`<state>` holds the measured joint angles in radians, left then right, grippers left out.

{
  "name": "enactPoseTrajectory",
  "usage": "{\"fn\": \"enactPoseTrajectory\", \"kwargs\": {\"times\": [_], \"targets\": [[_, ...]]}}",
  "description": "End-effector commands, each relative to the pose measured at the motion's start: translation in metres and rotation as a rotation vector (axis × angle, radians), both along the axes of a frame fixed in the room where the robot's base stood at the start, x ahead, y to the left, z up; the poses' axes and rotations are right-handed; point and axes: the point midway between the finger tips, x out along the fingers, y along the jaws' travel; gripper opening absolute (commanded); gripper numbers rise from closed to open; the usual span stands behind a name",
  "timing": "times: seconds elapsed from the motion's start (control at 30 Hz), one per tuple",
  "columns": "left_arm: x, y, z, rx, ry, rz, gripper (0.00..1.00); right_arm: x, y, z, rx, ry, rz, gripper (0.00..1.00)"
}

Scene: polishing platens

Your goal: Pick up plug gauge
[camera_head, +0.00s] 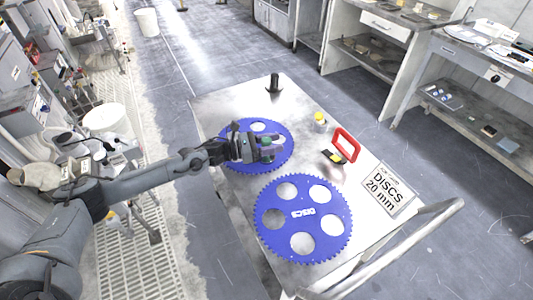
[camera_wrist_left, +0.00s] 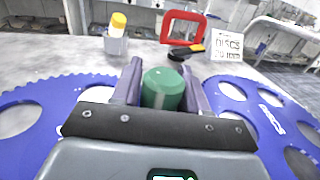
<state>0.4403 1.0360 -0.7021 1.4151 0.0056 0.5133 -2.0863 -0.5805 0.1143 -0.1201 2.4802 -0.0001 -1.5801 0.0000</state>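The plug gauge seems to be the green cylinder (camera_head: 267,152) standing upright at the edge of the far blue disc; the left wrist view shows its round green top (camera_wrist_left: 163,84). My left gripper (camera_head: 262,147) reaches in from the left at its level. Its two fingers (camera_wrist_left: 162,88) lie along both sides of the green cylinder, with no clear gap, so it looks shut on it. The lower part of the cylinder is hidden, so I cannot tell whether it is off the surface. My right gripper is not in view.
The metal table (camera_head: 215,108) carries two blue toothed discs, the far one (camera_head: 228,155) and the near one (camera_head: 303,250). Nearby are a yellow-capped bottle (camera_head: 319,122), a red frame (camera_head: 346,145), a black-and-yellow item (camera_head: 333,157), a dark post (camera_head: 274,84) and a DISCS sign (camera_head: 388,190).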

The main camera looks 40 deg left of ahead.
Motion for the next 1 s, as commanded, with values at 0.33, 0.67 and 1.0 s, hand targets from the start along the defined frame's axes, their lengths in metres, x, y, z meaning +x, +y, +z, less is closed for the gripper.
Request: {"fn": "enactPoseTrajectory", "kwargs": {"times": [0.33, 0.67, 1.0], "targets": [[0.0, 0.0, 0.0, 0.0, 0.0, 0.0, 0.0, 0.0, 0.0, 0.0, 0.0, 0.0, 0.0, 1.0], [0.0, 0.0, 0.004, -0.001, -0.006, 0.0, 0.0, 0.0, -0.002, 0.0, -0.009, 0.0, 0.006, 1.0], [0.001, 0.0, 0.026, 0.0, -0.007, 0.0, 0.0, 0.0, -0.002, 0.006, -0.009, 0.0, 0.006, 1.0]]}}
